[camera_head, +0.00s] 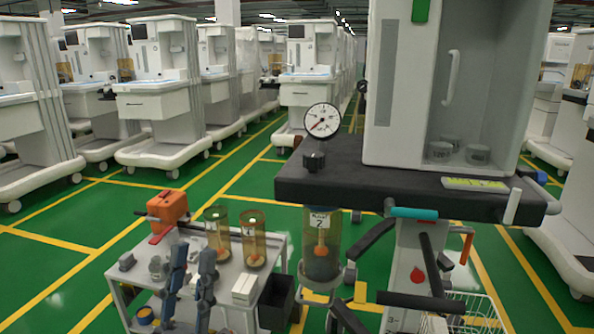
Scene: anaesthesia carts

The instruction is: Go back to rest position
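My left gripper (193,252) appears at the lower left, its two blue-grey fingers upright and apart. Nothing shows between the fingers. It is in front of the small white trolley (118,291). I cannot make out my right gripper in this view. The anaesthesia cart (404,180) stands at the right, with a dark worktop and a white cabinet. A round pressure gauge (322,119) rises at the worktop's left end, and a labelled clear canister (320,264) hangs below it.
The trolley carries an orange case (168,209), two amber canisters (254,239) and small boxes. A dark bin (276,302) stands beside it. A wire basket (474,312) is at the lower right. Green floor (60,225) is free at left; rows of carts (165,90) stand behind.

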